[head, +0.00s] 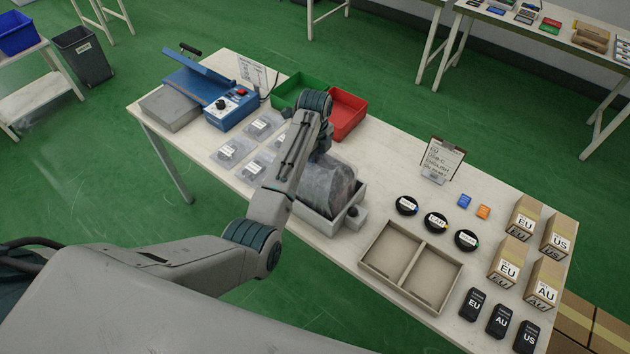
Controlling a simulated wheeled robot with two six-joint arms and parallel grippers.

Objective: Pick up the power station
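No object is labelled as a power station that I can read. Three small black upright units marked EU (473,303), AU (499,320) and US (526,336) stand at the front right of the table. A bulky grey, bag-like shape (332,186) sits in a shallow grey tray (327,226) mid-table; I cannot tell what it is. My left arm reaches over the table from the left, with its wrist above this shape. The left gripper's fingertips are hidden by the wrist, so its opening and any contact cannot be seen. My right gripper is not in view.
An empty two-compartment tray (398,288) lies front centre. Three round black coils (436,222) and several labelled cartons (504,260) stand to the right. A sign (441,158), green bin (300,86), red bin (346,113) and blue machine (231,106) stand toward the back.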

